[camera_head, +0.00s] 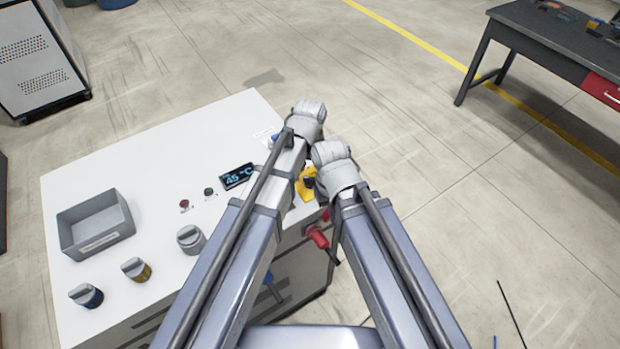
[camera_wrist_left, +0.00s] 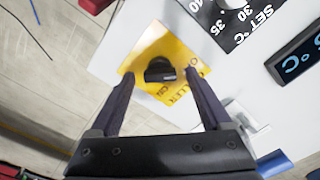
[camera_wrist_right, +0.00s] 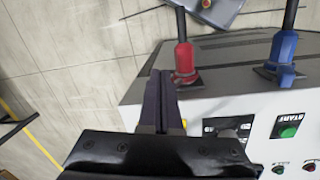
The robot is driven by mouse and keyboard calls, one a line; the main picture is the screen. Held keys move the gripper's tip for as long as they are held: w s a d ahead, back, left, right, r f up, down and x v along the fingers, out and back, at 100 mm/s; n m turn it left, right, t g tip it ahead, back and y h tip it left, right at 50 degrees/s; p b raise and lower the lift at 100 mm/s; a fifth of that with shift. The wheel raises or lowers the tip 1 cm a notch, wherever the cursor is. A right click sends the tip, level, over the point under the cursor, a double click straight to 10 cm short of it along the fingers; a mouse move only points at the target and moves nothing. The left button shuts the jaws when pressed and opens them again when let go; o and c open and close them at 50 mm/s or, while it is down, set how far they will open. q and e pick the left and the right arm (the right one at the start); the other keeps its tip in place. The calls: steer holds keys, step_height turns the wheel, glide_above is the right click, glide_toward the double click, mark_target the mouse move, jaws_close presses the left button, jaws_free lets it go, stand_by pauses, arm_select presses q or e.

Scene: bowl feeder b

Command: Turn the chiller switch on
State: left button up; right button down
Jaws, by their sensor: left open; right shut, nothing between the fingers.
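The chiller switch is a black rotary knob (camera_wrist_left: 160,70) on a yellow plate (camera_wrist_left: 150,45) in the left wrist view. Part of the plate's lettering is readable there. In the head view a bit of the yellow plate (camera_head: 306,188) shows between my two arms, and the arms cover the rest. My left gripper (camera_wrist_left: 160,78) is open, with one finger on each side of the knob as seen from its wrist; whether they touch it I cannot tell. My right gripper (camera_wrist_right: 160,75) is shut and empty beside the cabinet front.
A red-handled valve (camera_wrist_right: 185,62) and a blue-handled valve (camera_wrist_right: 284,50) stick out of the cabinet near my right gripper. The white top (camera_head: 135,160) carries a grey bin (camera_head: 95,247), several jars and a 45 °C display (camera_head: 237,177).

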arm_select(q)
jaws_close()
stand_by(0.7)
